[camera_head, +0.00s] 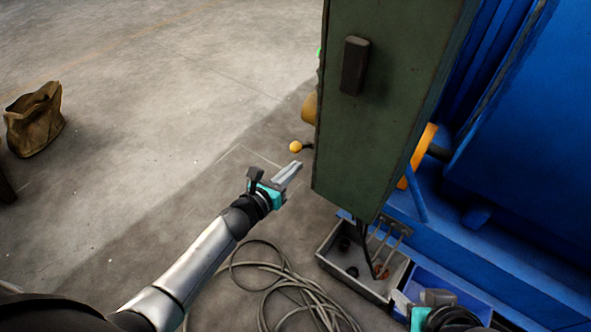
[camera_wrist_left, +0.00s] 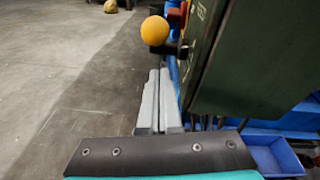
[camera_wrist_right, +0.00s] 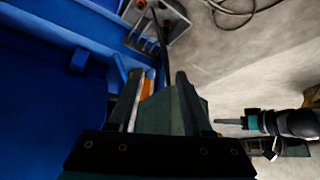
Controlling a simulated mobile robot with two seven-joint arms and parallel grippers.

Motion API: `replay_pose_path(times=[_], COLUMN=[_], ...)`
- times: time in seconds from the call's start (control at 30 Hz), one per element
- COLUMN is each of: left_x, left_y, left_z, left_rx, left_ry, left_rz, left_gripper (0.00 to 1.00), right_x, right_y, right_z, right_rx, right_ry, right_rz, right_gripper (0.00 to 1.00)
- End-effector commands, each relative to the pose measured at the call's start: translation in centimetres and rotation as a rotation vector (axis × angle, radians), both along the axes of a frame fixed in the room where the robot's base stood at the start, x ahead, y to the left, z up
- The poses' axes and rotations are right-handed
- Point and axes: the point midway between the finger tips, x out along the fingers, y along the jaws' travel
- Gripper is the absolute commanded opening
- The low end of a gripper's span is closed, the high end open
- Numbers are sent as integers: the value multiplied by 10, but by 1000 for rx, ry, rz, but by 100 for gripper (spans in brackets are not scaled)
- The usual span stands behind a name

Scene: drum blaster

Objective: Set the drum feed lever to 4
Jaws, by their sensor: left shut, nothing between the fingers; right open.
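A yellow ball knob (camera_head: 296,147) on a short dark lever sticks out from the left side of the green cabinet (camera_head: 370,120). The knob also shows large in the left wrist view (camera_wrist_left: 155,30), beyond my fingertips. My left gripper (camera_head: 296,167) is shut and empty, just below the knob in the head view and apart from it. My right gripper (camera_wrist_right: 155,80) is open, low by the blue machine, with the green cabinet behind its fingers; in the head view only part of its wrist shows at the bottom edge. No scale numbers are readable.
A grey metal bin (camera_head: 350,262) and a blue bin (camera_head: 440,285) sit below the cabinet. A coiled cable (camera_head: 285,290) lies on the floor. A brown bag (camera_head: 36,118) stands at the far left. The floor left of the cabinet is clear.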

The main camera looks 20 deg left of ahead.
Motion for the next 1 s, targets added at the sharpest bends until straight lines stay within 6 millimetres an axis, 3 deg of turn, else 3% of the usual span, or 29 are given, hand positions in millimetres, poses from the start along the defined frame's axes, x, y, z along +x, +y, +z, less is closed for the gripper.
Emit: replay_pose_path(times=[0.17,0.47,0.7,1.0], left_x=[1,-23,-61,-86], left_y=[5,12,24,31], left_z=[-10,3,19,28], left_rx=[0,1,1,1], left_ry=[1,3,3,2], left_rz=[0,0,0,0], left_gripper=[0,0,0,0], right_x=[12,-9,-16,-16], right_y=[15,-9,-16,-16], right_z=[-3,9,-13,-35], right_rx=[48,-24,-53,-56], right_ry=[-111,55,157,182], right_rz=[23,-15,-29,-28], right_gripper=[50,50,50,50])
